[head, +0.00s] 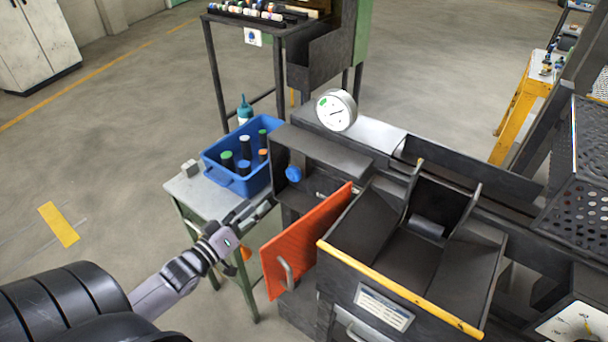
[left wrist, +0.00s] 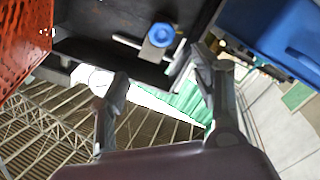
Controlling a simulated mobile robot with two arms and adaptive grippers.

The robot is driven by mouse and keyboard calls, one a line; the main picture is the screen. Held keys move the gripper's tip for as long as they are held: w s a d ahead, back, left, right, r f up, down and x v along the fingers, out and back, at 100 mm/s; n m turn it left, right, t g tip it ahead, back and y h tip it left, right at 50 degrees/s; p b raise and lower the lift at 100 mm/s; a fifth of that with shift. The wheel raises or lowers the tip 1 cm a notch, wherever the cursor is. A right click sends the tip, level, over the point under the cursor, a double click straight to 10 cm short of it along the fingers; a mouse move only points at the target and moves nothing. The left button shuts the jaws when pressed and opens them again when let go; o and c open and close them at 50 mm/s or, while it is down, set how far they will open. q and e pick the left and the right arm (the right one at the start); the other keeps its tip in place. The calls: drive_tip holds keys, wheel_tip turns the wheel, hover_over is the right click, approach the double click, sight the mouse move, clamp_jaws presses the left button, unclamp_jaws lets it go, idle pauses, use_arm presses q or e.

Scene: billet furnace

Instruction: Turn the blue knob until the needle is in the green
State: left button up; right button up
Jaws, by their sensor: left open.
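The blue knob (head: 293,174) sits on the dark front of the furnace, below a ledge. In the left wrist view the knob (left wrist: 162,35) is beyond my fingertips, between their lines, with a metal bar beside it. My left gripper (head: 262,207) is open and empty, left of and below the knob. In the left wrist view its two fingers (left wrist: 162,64) are spread, apart from the knob. The round white gauge (head: 337,110) stands on top, with a green patch at its upper left. Its needle is a short dark line near the middle, seemingly off the green. My right gripper is not visible.
A blue bin (head: 235,178) with several capped cylinders stands on a small table (head: 205,197) left of the knob. An orange-red door panel (head: 300,245) with a handle stands close right of my left gripper. A yellow-edged dark chute (head: 395,285) is farther right.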

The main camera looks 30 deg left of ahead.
use_arm(q)
approach(291, 175)
drive_tip(key=w, duration=0.3)
drive_tip(key=w+p, duration=0.1)
drive_tip(key=w, duration=0.3)
drive_tip(key=w+d, duration=0.1)
drive_tip(key=w, duration=0.3)
drive_tip(key=shift+w+p, duration=0.2)
drive_tip(key=shift+p, duration=0.2)
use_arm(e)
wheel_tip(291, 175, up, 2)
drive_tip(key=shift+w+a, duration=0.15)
use_arm(q)
drive_tip(key=shift+r, duration=0.1)
drive_tip(key=shift+c, duration=0.3)
drive_tip(key=c, duration=1.1)
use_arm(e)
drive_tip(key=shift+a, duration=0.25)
use_arm(q)
drive_tip(key=shift+m, duration=0.3)
